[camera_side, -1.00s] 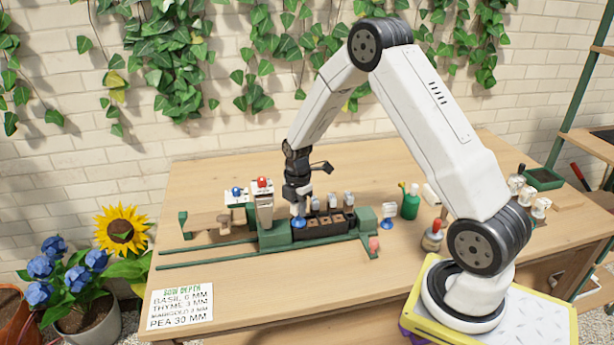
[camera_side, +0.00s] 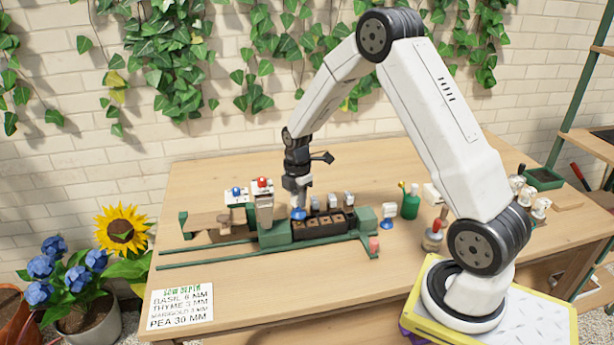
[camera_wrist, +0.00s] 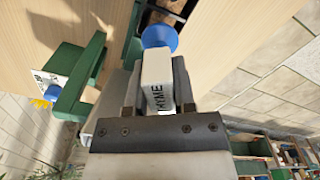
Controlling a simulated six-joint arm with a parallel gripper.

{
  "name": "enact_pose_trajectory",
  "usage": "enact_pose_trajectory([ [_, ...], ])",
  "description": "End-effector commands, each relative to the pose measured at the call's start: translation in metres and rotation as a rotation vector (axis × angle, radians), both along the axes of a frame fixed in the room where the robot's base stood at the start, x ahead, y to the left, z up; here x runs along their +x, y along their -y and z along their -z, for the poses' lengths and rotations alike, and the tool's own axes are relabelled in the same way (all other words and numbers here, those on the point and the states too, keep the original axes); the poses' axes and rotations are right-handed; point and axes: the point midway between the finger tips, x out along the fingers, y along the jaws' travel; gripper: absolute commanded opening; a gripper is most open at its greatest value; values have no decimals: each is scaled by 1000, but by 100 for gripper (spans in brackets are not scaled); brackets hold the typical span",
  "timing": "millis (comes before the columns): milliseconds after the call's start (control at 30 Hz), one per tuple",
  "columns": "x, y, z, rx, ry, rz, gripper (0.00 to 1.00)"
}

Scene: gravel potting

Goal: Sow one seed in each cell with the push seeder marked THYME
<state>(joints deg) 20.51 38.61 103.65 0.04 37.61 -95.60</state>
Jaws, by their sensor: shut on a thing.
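My gripper (camera_side: 299,194) is shut on the push seeder (camera_wrist: 157,73), a white block with a blue round foot. Its lettering shows in part as "HYME" in the wrist view. In the side view its blue foot (camera_side: 298,213) hangs just above the left end of the dark cell tray (camera_side: 325,222). Several square cells show in the tray, which sits in a green holder (camera_side: 277,234). I cannot tell whether the cells hold seeds.
One with a blue foot (camera_side: 388,221) stands right of the holder. A green bottle (camera_side: 410,205) and a red-topped bottle (camera_side: 433,237) are farther right. A sow depth card (camera_side: 180,308) lies at the front left.

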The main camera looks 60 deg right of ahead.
Motion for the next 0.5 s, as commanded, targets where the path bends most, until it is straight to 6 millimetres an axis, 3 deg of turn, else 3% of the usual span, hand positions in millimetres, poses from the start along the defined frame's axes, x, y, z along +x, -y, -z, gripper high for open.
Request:
enact_pose_trajectory([
  [233, -3, 4, -1, 0, 0, 1, 0],
  [500, -25, 25, -9, -1, -1, 2, 0],
])
